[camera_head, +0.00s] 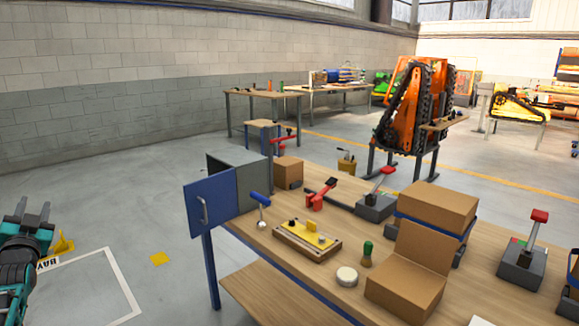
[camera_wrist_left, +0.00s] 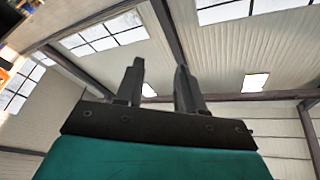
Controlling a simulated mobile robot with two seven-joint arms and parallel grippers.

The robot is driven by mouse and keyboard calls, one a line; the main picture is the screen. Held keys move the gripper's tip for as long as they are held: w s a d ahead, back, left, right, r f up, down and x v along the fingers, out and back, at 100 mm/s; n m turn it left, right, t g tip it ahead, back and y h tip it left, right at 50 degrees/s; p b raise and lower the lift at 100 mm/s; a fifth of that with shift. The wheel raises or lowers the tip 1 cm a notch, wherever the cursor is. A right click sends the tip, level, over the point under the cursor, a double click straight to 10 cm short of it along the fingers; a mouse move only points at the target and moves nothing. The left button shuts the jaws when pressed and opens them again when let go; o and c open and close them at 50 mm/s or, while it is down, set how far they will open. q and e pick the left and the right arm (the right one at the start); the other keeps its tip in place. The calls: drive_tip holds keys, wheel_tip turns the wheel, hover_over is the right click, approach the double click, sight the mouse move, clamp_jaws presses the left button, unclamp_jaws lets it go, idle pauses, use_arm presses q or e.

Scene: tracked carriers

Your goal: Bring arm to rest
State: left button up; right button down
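My left gripper (camera_head: 34,212) is at the left edge of the head view, to the left of the workbench and clear of it. Its two fingers point up and stand apart with nothing between them. The left wrist view also shows my left gripper (camera_wrist_left: 160,80) with its fingers spread and empty, against the ceiling and windows. My right gripper is in neither view.
A wooden workbench (camera_head: 262,285) fills the right foreground. It bears a cabinet with an open blue door (camera_head: 211,203), a yellow fixture board (camera_head: 306,238), cardboard boxes (camera_head: 408,268) and red-handled levers (camera_head: 520,255). Open floor with a white-marked bay (camera_head: 128,283) lies on the left.

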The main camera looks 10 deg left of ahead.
use_arm(q)
drive_tip(key=s+a+r, duration=0.2)
drive_tip(key=a+r, duration=0.1)
drive_tip(key=r, duration=0.1)
drive_tip(key=s+d+f+m+g+h, duration=0.1)
drive_tip(key=s+d+f+m+h, duration=0.15)
drive_tip(key=d+f, duration=0.55)
drive_tip(key=s+d+f+m+g+h, duration=0.1)
drive_tip(key=s+d+f+m+h, duration=0.2)
drive_tip(key=d+f, duration=0.55)
drive_tip(key=s+d+f+m+g+h, duration=0.1)
drive_tip(key=s+d+f+m+h, duration=0.15)
drive_tip(key=d+f+h, duration=0.45)
drive_tip(key=s+d+f+n+g+h, duration=0.1)
drive_tip(key=s+d+f+g, duration=0.1)
drive_tip(key=s+d+f, duration=0.55)
drive_tip(key=s+d+f+g, duration=0.3)
drive_tip(key=s+d+f, duration=0.1)
drive_tip(key=s+d, duration=0.6)
drive_tip(key=d+n+t, duration=0.1)
drive_tip(key=d+n, duration=0.3)
drive_tip(key=d, duration=0.5)
drive_tip(key=shift+w+r+n, duration=0.15)
drive_tip(key=shift+w+n, duration=0.15)
drive_tip(key=shift+w, duration=0.15)
